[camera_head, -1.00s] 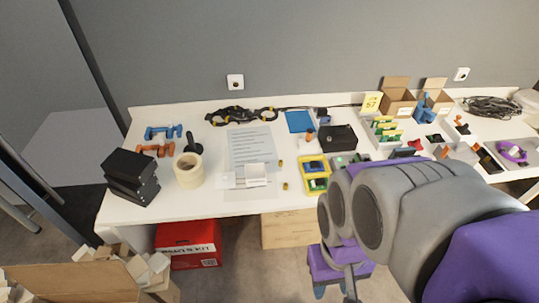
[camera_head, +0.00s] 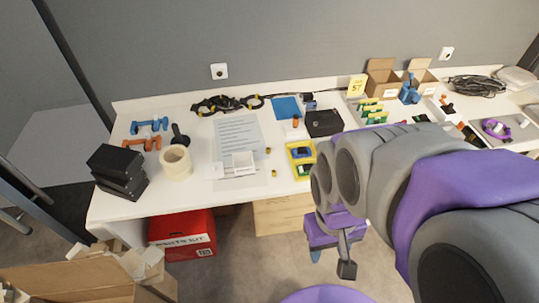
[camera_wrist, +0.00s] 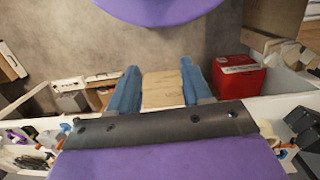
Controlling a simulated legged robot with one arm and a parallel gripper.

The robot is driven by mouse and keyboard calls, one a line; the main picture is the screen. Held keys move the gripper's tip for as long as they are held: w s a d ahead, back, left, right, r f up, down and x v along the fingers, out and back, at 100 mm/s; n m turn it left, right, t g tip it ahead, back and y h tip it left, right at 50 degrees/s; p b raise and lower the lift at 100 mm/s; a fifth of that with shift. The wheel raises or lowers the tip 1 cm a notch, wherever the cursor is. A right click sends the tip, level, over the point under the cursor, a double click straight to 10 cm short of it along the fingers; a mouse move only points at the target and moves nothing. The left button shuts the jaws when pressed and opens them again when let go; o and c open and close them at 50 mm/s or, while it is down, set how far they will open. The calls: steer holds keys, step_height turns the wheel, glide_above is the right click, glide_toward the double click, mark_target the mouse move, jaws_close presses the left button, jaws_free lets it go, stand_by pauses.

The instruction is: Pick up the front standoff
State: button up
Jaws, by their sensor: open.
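Two small brass-coloured standoffs stand on the white table in the head view. The front standoff (camera_head: 274,173) is the one nearer the table's front edge, just right of the paper sheet. The rear standoff (camera_head: 267,149) is farther back. My gripper (camera_head: 316,256) hangs in front of the table edge, below and to the right of the standoffs in the picture and apart from them. In the wrist view, the blue fingers of my gripper (camera_wrist: 161,84) are spread with nothing between them. I cannot make out either standoff in the wrist view.
A yellow tray (camera_head: 291,161) with small parts sits right of the front standoff. A white box (camera_head: 243,161) lies on the sheet to its left, with a tape roll (camera_head: 176,162) beyond. A red box (camera_head: 181,237) and a cardboard carton (camera_head: 284,214) stand under the table.

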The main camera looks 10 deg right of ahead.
steer(key=w+d+f+n+t+h+p, duration=0.1)
steer(key=w+d+f+t, duration=0.1)
steer(key=w+d+f, duration=0.45)
steer(key=w+d+f+n+t+p, duration=0.1)
steer(key=w+d+f+n, duration=0.15)
steer(key=w, duration=0.65)
steer(key=w+d+f+n+t+h+p, duration=0.1)
steer(key=w+d+f+t, duration=0.15)
steer(key=w+d, duration=0.45)
steer(key=n+t+y+p, duration=0.2)
steer(key=t+y+p, duration=0.2)
steer(key=t+y, duration=0.45)
glide_toward(274, 171)
steer(key=shift+m+g+y, duration=0.25)
steer(key=shift+g, duration=0.25)
steer(key=w, duration=0.1)
steer(key=w+f+b, duration=0.1)
steer(key=w+a+b, duration=0.1)
steer(key=w, duration=0.1)
steer(key=shift+w+f, duration=0.1)
steer(key=shift+f, duration=0.3)
steer(key=shift+a+b+x, duration=0.15)
steer(key=shift+b+x, duration=0.45)
steer(key=shift+x, duration=0.85)
steer(key=shift+a+b+x, duration=0.15)
steer(key=shift+b+x, duration=0.4)
steer(key=shift+x, duration=0.85)
steer(key=shift+r, duration=0.15)
steer(key=shift+c, duration=0.3)
